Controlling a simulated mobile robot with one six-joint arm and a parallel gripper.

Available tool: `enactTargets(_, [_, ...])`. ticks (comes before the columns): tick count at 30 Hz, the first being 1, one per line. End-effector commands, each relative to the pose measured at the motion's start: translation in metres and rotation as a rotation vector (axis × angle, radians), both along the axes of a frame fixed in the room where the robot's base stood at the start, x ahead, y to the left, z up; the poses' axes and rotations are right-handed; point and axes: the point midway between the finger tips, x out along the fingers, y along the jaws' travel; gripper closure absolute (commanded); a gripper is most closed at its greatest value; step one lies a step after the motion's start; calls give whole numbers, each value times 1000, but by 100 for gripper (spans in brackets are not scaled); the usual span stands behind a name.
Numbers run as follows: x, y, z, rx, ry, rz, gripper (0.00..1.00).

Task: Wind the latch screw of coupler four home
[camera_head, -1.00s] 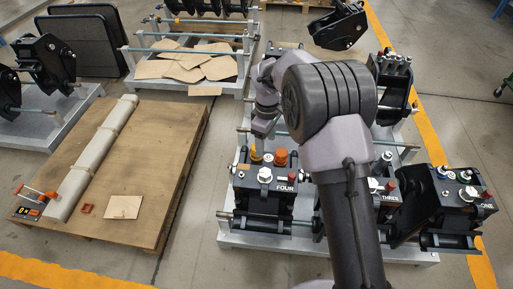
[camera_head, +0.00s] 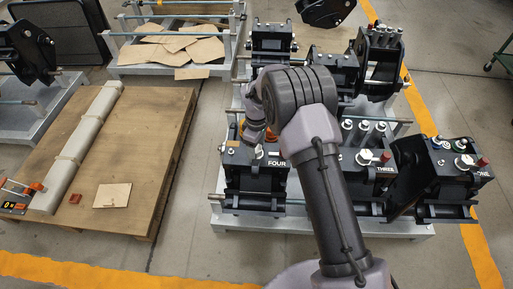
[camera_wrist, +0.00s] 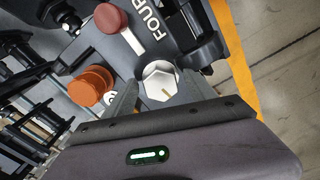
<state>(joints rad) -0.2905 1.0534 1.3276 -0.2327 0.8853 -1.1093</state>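Coupler four (camera_head: 255,181) is a black block marked FOUR on the near left of the grey rack. In the wrist view, its latch screw (camera_wrist: 160,79) is a silver hex head with a short line on its face. The FOUR lettering, an orange cap (camera_wrist: 88,88) and a dark red cap (camera_wrist: 110,18) lie beside it. My gripper (camera_wrist: 160,92) is open, with its grey fingers on either side of the hex head. I cannot tell whether they touch it. In the head view my wrist (camera_head: 255,125) hides part of the coupler's top.
Coupler three (camera_head: 367,172) stands to the right, partly behind my arm, and coupler one (camera_head: 455,180) beyond it. More black couplers (camera_head: 271,42) stand at the rack's back. A wooden pallet (camera_head: 140,150) with a long wrapped roll is at left. Bare floor lies between pallet and rack.

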Motion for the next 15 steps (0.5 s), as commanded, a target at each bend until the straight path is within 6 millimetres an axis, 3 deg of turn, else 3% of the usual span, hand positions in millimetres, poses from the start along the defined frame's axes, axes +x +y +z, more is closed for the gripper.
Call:
enactTargets(1, [0,0,0,0,0,0,44])
enactTargets(9, [0,0,0,0,0,0,96])
enactTargets(15, [0,0,0,0,0,-14,98])
